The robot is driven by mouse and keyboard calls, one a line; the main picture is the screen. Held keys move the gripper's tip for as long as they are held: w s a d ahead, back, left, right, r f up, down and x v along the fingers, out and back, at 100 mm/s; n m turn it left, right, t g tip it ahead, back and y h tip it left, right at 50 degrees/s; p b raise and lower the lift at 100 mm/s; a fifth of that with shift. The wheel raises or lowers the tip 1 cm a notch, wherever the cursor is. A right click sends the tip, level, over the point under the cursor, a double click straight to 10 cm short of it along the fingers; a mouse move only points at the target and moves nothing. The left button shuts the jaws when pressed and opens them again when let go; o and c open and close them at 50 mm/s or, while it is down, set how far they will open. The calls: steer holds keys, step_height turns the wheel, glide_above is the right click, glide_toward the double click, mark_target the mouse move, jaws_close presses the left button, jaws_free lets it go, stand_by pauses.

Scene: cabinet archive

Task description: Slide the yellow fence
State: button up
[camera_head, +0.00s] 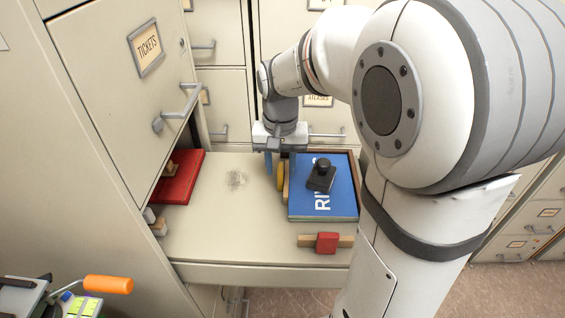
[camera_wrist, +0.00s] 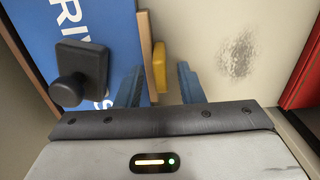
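The yellow fence (camera_head: 281,178) is a small rounded yellow piece against a thin upright wooden strip (camera_head: 286,188), at the left edge of a blue binder. The yellow piece (camera_wrist: 160,66) and the strip (camera_wrist: 146,45) also show in the wrist view. My gripper (camera_head: 279,164) points down above the fence. In the wrist view my gripper (camera_wrist: 159,84) is open, one blue finger on the binder side and the other over the bare surface. The yellow piece lies between them in the picture, with visible gaps. Whether the fingertips reach down to its height is unclear.
The blue binder (camera_head: 310,205) carries a black knobbed block (camera_head: 321,176). A wooden bar with a red block (camera_head: 327,242) is at the front right. A red folder (camera_head: 183,178) lies left, near the TICKETS cabinet door (camera_head: 110,90). The surface (camera_head: 230,215) left of the fence is clear.

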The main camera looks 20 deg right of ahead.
steer(key=shift+f, duration=0.1)
steer(key=shift+c, duration=0.5)
jaws_close()
